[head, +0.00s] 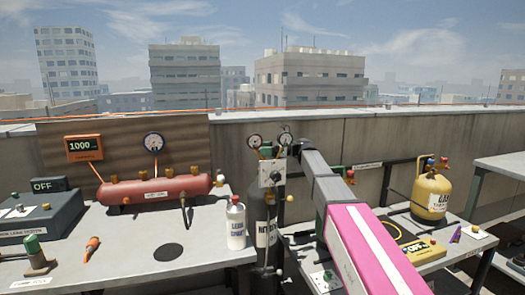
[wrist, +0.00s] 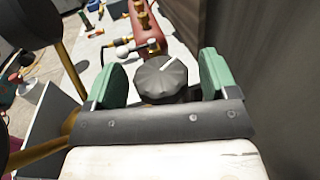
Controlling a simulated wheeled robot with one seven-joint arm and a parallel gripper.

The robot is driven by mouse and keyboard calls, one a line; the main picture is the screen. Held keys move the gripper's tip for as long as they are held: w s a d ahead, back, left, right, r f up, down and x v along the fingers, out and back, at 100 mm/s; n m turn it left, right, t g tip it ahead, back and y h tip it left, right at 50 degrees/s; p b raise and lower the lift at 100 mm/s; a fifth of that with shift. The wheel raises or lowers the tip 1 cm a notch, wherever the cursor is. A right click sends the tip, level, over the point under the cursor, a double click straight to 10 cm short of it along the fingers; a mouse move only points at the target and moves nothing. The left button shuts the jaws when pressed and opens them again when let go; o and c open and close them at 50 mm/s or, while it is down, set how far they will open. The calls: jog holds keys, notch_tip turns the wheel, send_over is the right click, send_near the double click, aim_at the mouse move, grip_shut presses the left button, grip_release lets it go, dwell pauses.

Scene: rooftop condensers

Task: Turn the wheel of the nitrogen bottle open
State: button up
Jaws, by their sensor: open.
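The nitrogen bottle (head: 263,232) is a tall dark cylinder with a white label, standing upright at the gap between the two benches in the head view. Its dark grey ribbed wheel (wrist: 162,82) has a white line pointing to the upper right in the wrist view. My gripper (wrist: 160,68) is open, with one green finger on each side of the wheel. A gap shows at the left finger; whether the right finger touches cannot be told. In the head view my gripper and arm cover the bottle's top, and the wheel cannot be made out there.
Two gauges (head: 255,141) stand by the bottle's top. A red manifold (head: 160,189) lies on the left bench. A yellow gas bottle (head: 431,195) stands on the right bench. A concrete parapet (head: 340,151) runs behind.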

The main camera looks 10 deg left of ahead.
jog(key=shift+s+a, duration=0.1)
jog(key=shift+a, duration=0.3)
jog(key=shift+c, duration=0.3)
jog(key=c, duration=0.9)
jog(key=shift+o, duration=0.2)
jog(key=shift+w+n+g+h, duration=0.25)
jog(key=shift+n+g+h, duration=0.25)
jog(key=shift+n+g, duration=0.85)
jog(key=shift+s+n+g+h, duration=0.1)
jog(key=shift+n+g+h, duration=0.45)
jog(key=shift+g, duration=0.5)
jog(key=shift+s+n+g+h, duration=0.1)
jog(key=shift+n+g+h, duration=0.4)
jog(key=shift+g, duration=0.5)
jog(key=o, duration=0.9)
jog(key=shift+d, duration=0.1)
